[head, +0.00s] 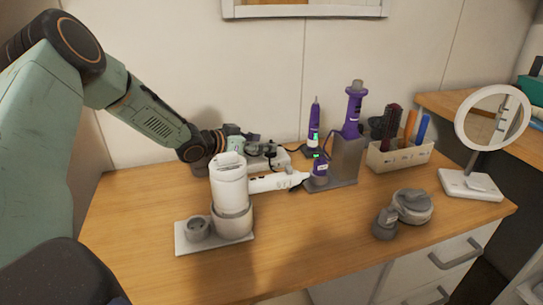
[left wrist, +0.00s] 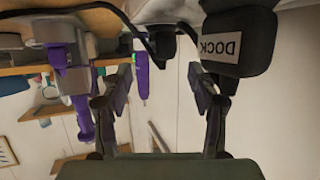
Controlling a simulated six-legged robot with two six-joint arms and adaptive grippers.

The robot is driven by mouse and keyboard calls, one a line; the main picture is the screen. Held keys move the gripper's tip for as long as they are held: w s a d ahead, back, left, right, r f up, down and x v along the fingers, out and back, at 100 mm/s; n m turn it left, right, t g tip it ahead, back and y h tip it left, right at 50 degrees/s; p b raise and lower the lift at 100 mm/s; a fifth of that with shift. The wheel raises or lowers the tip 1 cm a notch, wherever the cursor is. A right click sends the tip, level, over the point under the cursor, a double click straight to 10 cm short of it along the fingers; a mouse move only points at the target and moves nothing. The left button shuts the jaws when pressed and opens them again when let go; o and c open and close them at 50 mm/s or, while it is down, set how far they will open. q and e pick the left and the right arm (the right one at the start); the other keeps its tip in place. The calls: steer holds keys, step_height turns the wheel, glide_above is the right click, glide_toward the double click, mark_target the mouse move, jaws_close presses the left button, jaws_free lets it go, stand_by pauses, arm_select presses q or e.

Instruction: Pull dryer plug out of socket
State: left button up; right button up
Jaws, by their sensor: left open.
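My left gripper (head: 246,147) reaches in from the left, over the back of the table behind the white cylindrical appliance. In the left wrist view its two fingers (left wrist: 160,90) are spread apart with nothing gripped. A black plug (left wrist: 162,42) with a black cord shows beyond the fingertips, roughly between them; whether they touch it I cannot tell. A white socket strip (head: 277,160) lies by the gripper in the head view, partly hidden. The purple dryer (head: 353,108) stands in its grey holder to the right; it also shows in the left wrist view (left wrist: 80,95). My right gripper is not seen.
A black block marked DOCK (left wrist: 238,40) sits close to one finger in the left wrist view. The white appliance (head: 229,185) stands in front of the gripper. A brush box (head: 400,155) and round mirror (head: 493,117) stand right. The table's front middle is clear.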

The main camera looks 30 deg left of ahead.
arm_select(q)
steer(key=shift+b+x, duration=0.4)
steer(key=shift+x, duration=1)
steer(key=shift+a+f, duration=0.1)
steer(key=shift+s, duration=0.1)
steer(key=shift+c, duration=0.3)
steer(key=shift+a, duration=0.1)
steer(key=c, duration=0.4)
jaws_close()
